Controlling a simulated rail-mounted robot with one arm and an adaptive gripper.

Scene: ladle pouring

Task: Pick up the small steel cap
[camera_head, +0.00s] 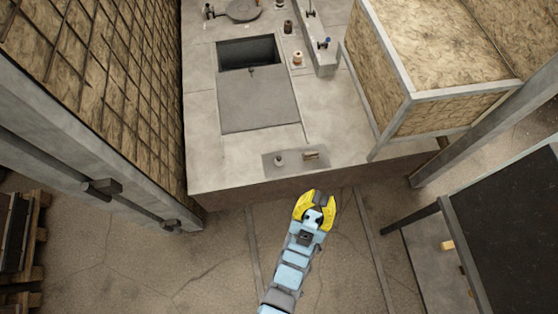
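My gripper (320,196) has yellow fingers and hangs in front of the concrete platform's front edge. Its fingers are spread with a gap between them, and nothing shows in the gap. A small grey upright piece (279,158), possibly the small steel cap, stands on the left part of a flat grey plate (295,164) near the platform's front edge. It is too small to identify surely. It lies up and to the left of my gripper, apart from it. A small metallic block (311,155) sits on the same plate, to the right.
A rectangular opening (249,53) with a grey cover panel (259,102) lies behind the plate. Small cylinders (298,58) and a raised rail (320,58) stand farther back. A mesh-faced wall (95,85) bounds the left; a framed box (430,60) bounds the right. A dark table (510,225) stands at lower right.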

